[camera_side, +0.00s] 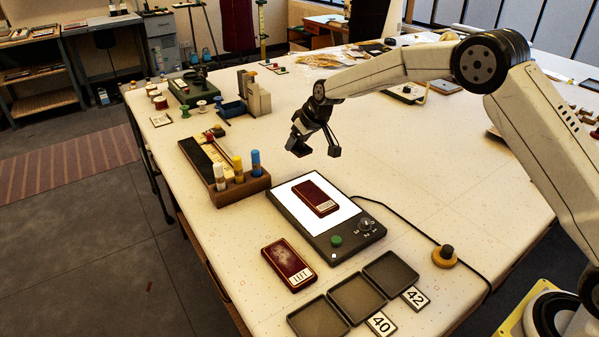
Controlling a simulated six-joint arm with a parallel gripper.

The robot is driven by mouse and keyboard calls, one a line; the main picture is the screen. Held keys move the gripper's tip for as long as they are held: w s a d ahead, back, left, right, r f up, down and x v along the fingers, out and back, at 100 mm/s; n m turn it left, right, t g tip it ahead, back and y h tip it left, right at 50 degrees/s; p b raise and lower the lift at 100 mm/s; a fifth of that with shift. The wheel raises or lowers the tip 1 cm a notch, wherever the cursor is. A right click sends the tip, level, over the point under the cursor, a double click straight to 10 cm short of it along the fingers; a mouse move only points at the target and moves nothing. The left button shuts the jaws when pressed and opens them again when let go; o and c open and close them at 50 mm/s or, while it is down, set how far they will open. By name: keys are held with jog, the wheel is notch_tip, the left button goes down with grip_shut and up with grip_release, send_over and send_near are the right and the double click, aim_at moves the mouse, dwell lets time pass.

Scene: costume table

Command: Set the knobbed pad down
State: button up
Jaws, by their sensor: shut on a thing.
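My gripper (317,149) is over the table, above and behind the lit screen of a dark device. A dark red pad with a pale label (316,197) lies flat on the lit screen (289,194). A yellow round base with a black knob (443,257) stands at the right.
A wooden rack (240,191) with coloured-capped tubes stands left of the device. A cable runs to its right. The table (430,195) right of the device is mostly clear.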

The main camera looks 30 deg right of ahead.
aim_at(284, 167)
jog(key=shift+w+d+r+x, duration=0.1)
jog(key=shift+w+x, duration=0.1)
jog(key=shift+x, duration=0.9)
jog(key=shift+w+d+r+x, duration=0.1)
jog(key=shift+w+x, duration=0.05)
jog(key=shift+x, duration=0.95)
jog(key=shift+w+d+r+x, duration=0.1)
jog(key=shift+w+x, duration=0.1)
jog(key=shift+x, duration=0.9)
jog(key=shift+f, duration=0.1)
jog(key=shift+w+f, duration=0.1)
jog(key=shift+f, duration=1.65)
jog(key=shift+f, duration=0.1)
jog(key=o, duration=1)
jog(key=shift+v, duration=6.05)
